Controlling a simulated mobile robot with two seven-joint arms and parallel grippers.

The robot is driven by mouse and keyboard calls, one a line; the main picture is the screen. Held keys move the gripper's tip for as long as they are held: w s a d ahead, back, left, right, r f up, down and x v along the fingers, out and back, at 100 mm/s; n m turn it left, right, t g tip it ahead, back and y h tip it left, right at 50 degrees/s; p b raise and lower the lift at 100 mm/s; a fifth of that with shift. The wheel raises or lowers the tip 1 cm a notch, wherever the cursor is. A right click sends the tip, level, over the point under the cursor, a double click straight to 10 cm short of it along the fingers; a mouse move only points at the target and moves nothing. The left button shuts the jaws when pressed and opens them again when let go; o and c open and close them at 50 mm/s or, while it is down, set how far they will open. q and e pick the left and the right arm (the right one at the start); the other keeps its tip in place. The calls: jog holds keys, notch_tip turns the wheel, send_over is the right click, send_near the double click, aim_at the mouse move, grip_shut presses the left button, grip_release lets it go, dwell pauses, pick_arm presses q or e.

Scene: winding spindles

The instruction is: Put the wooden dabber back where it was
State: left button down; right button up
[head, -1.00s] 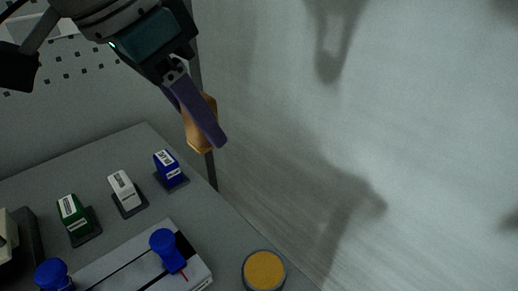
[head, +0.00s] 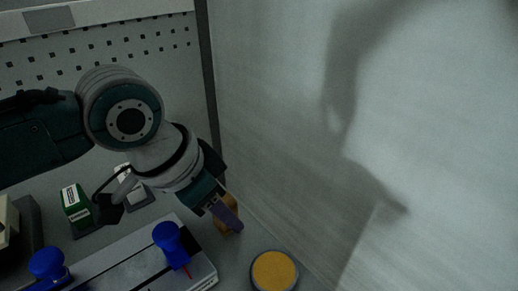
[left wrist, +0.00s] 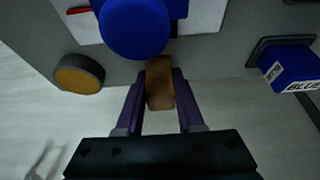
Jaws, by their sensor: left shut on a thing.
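My left gripper (head: 232,221) is shut on the wooden dabber (head: 221,226), a tan block partly hidden behind a purple finger in the head view. In the left wrist view the dabber (left wrist: 160,86) sits between the two purple fingers of the gripper (left wrist: 156,78). The gripper points down over the right part of the bench, between the blue knob and a round dark-rimmed dish with an ochre top (head: 274,272). Whether the dabber touches the bench I cannot tell. My right gripper is not in view.
A pale metal plate carries two blue knobs (head: 168,238) (head: 48,266). Behind it stand a green labelled block (head: 76,205) and a white one (head: 133,188), partly covered by my arm. A blue labelled block (left wrist: 290,70) shows in the left wrist view. A pale wall rises at right.

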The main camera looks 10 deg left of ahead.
pick_arm(q)
jog(key=shift+f, duration=0.1)
jog(key=c, duration=0.5)
grip_release()
jog(key=p+v, duration=0.3)
jog(key=v, duration=0.9)
jog(key=shift+h, duration=0.4)
jog(key=s+d, duration=0.1)
jog(key=s+d+f, duration=0.1)
jog(key=s, duration=0.1)
jog(key=s+d+f, duration=0.1)
jog(key=s, duration=0.1)
jog(key=shift+d, duration=0.25)
jog(key=s+a+n+y, duration=0.1)
jog(key=s+a+n, duration=0.1)
jog(key=s, duration=0.2)
jog(key=s+a+f+n+y, duration=0.1)
jog(key=s+a, duration=0.2)
jog(key=s+a+f+n+y, duration=0.1)
jog(key=s+a+n, duration=0.1)
jog(key=s, duration=0.2)
jog(key=shift+s+a+f+n, duration=0.15)
jog(key=shift+s+a+n, duration=0.1)
jog(key=shift+s+n, duration=0.1)
